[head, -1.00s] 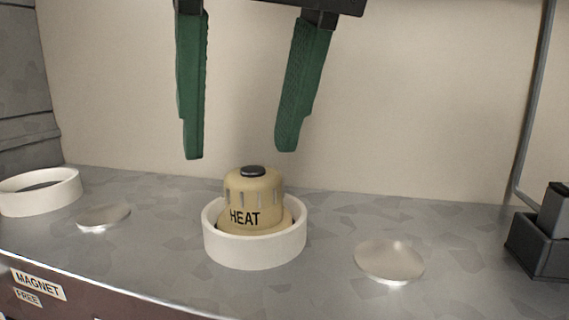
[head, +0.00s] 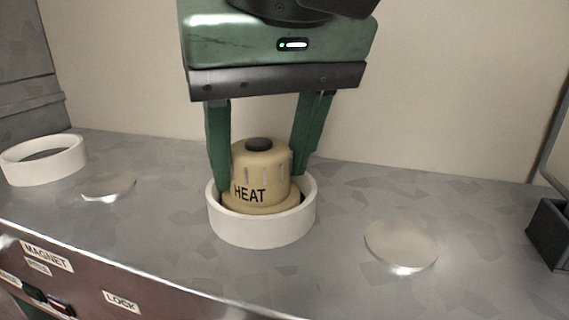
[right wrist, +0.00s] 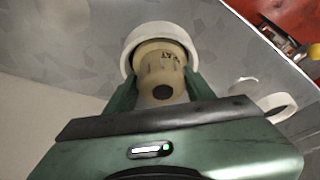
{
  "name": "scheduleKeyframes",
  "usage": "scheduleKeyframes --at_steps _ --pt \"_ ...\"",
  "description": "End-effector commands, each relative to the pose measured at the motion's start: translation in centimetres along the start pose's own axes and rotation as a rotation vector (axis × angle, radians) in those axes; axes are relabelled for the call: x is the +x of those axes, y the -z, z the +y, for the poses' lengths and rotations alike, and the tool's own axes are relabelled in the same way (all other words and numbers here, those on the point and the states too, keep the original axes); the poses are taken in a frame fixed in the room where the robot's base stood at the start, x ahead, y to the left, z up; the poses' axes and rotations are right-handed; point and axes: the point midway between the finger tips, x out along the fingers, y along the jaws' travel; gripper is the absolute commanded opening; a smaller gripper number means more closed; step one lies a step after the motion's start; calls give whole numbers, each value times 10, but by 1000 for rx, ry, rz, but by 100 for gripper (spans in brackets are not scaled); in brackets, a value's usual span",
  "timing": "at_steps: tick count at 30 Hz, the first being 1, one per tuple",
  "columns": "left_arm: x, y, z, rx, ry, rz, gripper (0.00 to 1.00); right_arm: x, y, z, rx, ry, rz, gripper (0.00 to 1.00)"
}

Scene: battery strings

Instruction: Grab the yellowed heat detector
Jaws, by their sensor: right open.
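The yellowed heat detector (head: 262,178) is a tan, domed unit marked HEAT with a dark button on top. It stands upright inside a white ring (head: 262,229) on the grey bench. My right gripper (head: 258,178) is open and points down over it, with one green finger on each side of the detector. The fingertips reach down to the ring's opening; whether they touch the detector is unclear. The right wrist view also shows the detector (right wrist: 162,70) between the fingers, in the ring (right wrist: 158,29). My left gripper is not in view.
An empty white ring (head: 44,160) stands at the left. Flat metal discs lie at the left (head: 109,188) and right (head: 401,244) of the detector. A pale wall (head: 450,90) rises behind the bench.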

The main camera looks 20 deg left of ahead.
Motion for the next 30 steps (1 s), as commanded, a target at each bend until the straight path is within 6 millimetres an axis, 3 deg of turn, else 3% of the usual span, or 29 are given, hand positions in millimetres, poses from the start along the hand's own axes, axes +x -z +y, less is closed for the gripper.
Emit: scheduleKeyframes --at_steps 5,10,11,22,30 --pt "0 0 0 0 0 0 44 1 0 0 0 0 0 53" --pt "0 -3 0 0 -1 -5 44 0 0 0 0 0 0 6" --pt "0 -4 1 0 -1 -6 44 0 0 0 0 0 1 4" --pt "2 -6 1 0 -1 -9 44 -7 4 -1 2 1 3 4" --pt "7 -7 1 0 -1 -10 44 -41 18 -1 2 2 2 4"
